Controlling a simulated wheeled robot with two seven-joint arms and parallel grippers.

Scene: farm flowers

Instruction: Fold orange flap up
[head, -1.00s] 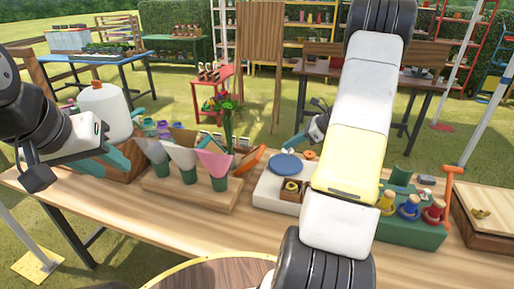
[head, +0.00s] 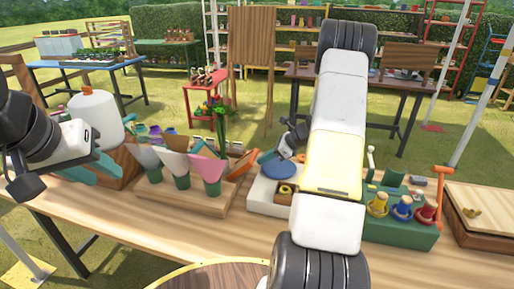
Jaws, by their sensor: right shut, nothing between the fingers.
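The orange flap (head: 242,164) stands tilted behind the right end of the wooden flower stand, beside the pink paper cone (head: 208,169). My right gripper (head: 290,146) is shut and empty to the right of the flap, above the blue disc, with a gap between them. Its fingertips are small and partly hidden.
The wooden stand (head: 160,200) holds several paper cones in green cups. A white tray (head: 262,197) carries a blue disc (head: 276,163). A green block (head: 400,232) holds coloured spools at the right. A wooden box (head: 490,215) stands farther right. The front table strip is mostly clear.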

